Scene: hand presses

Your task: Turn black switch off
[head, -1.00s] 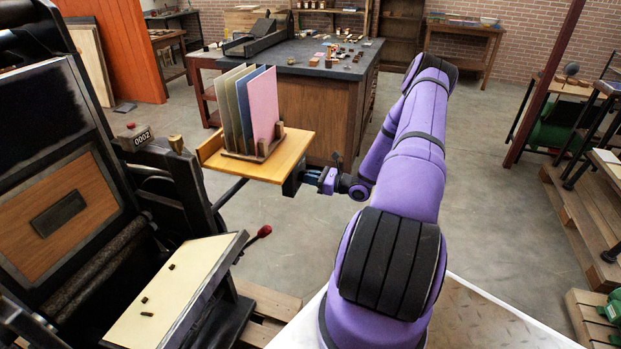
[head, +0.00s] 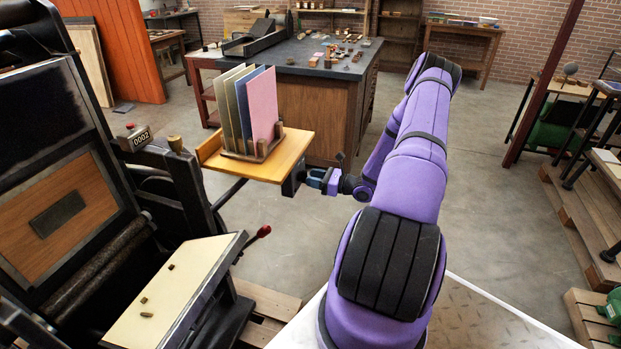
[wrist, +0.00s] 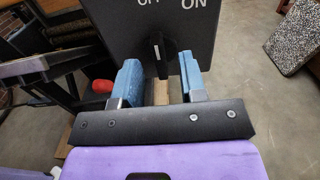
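The black switch is a dark knob with a white mark (wrist: 157,46) on a black box (wrist: 120,28) in the wrist view. The box carries white OFF and ON lettering, OFF to the left and ON to the right, partly cut off at the top. The white mark looks roughly upright; I cannot tell which label it points to. My gripper (wrist: 160,62) is open, its blue fingers on either side of the knob with gaps visible. In the head view the box (head: 291,181) is at the right end of the wooden shelf, with my gripper (head: 315,179) close against it; the knob is hidden there.
The wooden shelf (head: 213,157) holds upright coloured boards (head: 262,105). A red-knobbed lever (head: 264,231) sticks out below it, and the large dark press (head: 60,110) stands at left. Open floor (head: 480,180) lies to the right of my arm.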

